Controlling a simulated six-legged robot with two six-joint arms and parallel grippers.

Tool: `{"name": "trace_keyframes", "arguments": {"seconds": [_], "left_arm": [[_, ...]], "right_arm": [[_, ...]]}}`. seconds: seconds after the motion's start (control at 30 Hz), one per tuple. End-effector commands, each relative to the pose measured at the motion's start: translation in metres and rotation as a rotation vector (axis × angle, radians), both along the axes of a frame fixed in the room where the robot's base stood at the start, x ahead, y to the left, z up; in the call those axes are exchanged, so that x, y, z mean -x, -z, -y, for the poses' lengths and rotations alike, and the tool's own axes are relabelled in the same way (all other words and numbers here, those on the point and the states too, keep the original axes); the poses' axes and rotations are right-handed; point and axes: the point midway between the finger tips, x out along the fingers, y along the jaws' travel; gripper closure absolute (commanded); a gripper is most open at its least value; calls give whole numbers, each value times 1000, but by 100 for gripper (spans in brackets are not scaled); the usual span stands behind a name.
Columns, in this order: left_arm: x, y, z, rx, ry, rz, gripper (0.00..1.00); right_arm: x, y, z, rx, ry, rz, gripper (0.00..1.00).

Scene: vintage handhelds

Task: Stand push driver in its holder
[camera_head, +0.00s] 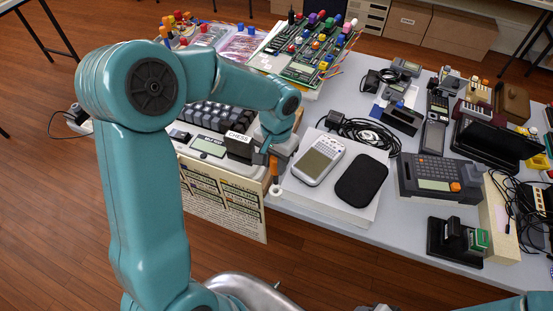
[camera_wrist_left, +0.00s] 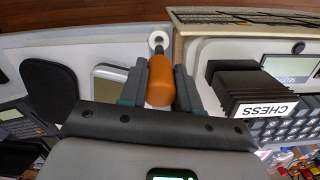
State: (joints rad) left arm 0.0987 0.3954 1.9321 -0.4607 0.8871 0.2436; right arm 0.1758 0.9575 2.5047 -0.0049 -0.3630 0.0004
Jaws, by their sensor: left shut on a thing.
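The push driver (camera_head: 274,166) has an orange handle and a dark shaft. My left gripper (camera_head: 273,155) is shut on its handle, and the driver points down near the table's front edge. In the left wrist view the orange handle (camera_wrist_left: 160,80) sits between my left fingers (camera_wrist_left: 160,88). A small white round holder (camera_head: 275,190) is at the driver's lower end. It shows as a white ring with a dark centre in the left wrist view (camera_wrist_left: 157,40). The shaft tip meets or overlaps this ring; I cannot tell how deep it sits. My right gripper is not clearly visible.
A chess computer with a black box marked CHESS (camera_head: 238,145) stands close left of the driver. A grey handheld (camera_head: 319,160) and a black pouch (camera_head: 361,181) lie on a white box to the right. A printed sheet (camera_head: 222,199) hangs at the table front.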

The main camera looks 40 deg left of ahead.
Motion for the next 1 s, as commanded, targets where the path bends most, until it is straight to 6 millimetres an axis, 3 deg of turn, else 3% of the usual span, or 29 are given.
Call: {"name": "trace_keyframes", "arguments": {"seconds": [0.2,0.6,1.0], "left_arm": [[1,2,0,0,0,0,100],[1,31,0,0,0,0,100],[0,32,0,0,0,0,100]], "right_arm": [[0,4,0,0,0,0,57],[0,30,0,0,0,0,57],[0,30,0,0,0,0,57]]}}
